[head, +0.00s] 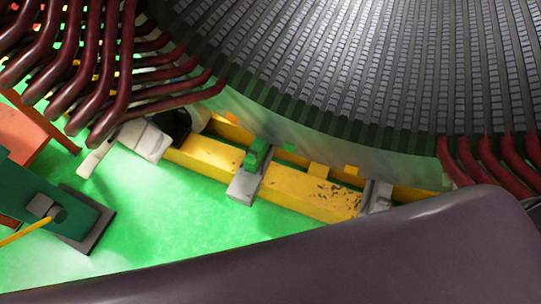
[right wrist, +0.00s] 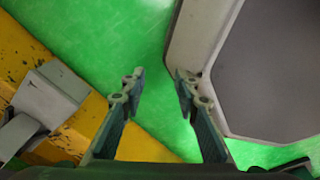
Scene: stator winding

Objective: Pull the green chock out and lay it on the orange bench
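The green chock (head: 257,154) sits on a grey bracket (head: 244,186) on the yellow beam (head: 315,190) under the large stator (head: 350,60), in the middle of the head view. An orange surface (head: 22,138), possibly the orange bench, shows at the left edge, partly covered. In the right wrist view my right gripper (right wrist: 157,84) is open and empty, with its two fingers apart over the green floor. No chock shows between them. A grey block (right wrist: 48,95) on the yellow beam lies left of the fingers. I do not see my left gripper in these views.
Dark red winding bars hang at the left (head: 90,70) and right (head: 490,160). A white and black part (head: 145,138) stands at the beam's left end. Another grey bracket (head: 375,196) sits farther right. Green floor (head: 170,230) is clear in front. A dark smooth shape blocks the lower right.

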